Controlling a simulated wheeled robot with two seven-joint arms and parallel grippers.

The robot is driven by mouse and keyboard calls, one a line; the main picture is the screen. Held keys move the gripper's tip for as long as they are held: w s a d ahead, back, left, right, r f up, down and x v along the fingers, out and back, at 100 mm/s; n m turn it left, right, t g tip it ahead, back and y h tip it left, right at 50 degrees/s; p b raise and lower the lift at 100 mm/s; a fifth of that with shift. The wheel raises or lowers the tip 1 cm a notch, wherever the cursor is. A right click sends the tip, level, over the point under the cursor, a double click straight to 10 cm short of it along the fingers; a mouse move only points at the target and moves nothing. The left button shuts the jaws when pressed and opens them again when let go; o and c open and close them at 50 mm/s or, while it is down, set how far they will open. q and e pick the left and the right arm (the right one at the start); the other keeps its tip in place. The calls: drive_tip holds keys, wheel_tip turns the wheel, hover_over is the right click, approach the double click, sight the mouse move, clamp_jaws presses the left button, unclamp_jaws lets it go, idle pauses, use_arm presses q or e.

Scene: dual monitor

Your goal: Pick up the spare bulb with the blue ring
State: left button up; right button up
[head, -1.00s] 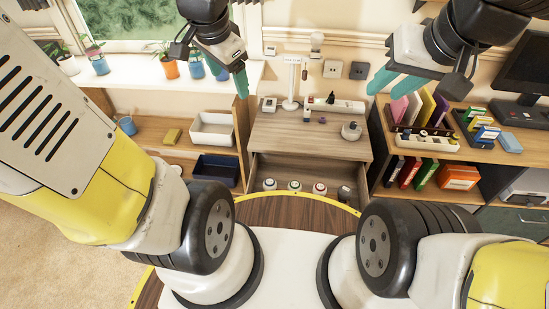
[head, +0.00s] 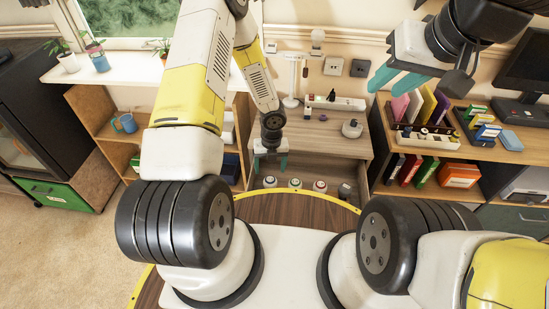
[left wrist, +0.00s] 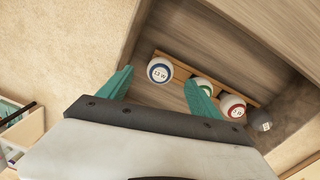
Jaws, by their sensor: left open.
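The spare bulb with the blue ring (left wrist: 159,71) is a white round bulb at the left end of a wooden rack in the left wrist view. In the head view it shows in the open drawer (head: 270,182), just below my left gripper (head: 270,163). My left gripper (left wrist: 160,88) is open and empty, its teal fingers pointing toward the drawer, with the blue-ringed bulb ahead between the finger lines. A green-ringed bulb (left wrist: 204,87) is partly behind the right finger. A red-ringed bulb (left wrist: 232,107) is to its right. My right gripper (head: 395,75) is open and empty at the upper right.
The drawer's side wall stands close to the left of the blue-ringed bulb. A dark grey object (head: 344,191) lies at the drawer's right end. The desk top (head: 335,138) above carries a power strip (head: 335,102) and a round device (head: 352,129).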

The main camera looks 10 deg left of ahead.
sight(270, 179)
use_arm(q)
drive_tip(key=shift+m, duration=0.4)
drive_tip(key=f, duration=0.6)
drive_tip(key=s+f, duration=0.1)
drive_tip(key=f, duration=0.2)
drive_tip(key=shift+d+f, duration=0.1)
drive_tip(key=shift+f, duration=0.1)
drive_tip(key=c, duration=1.4)
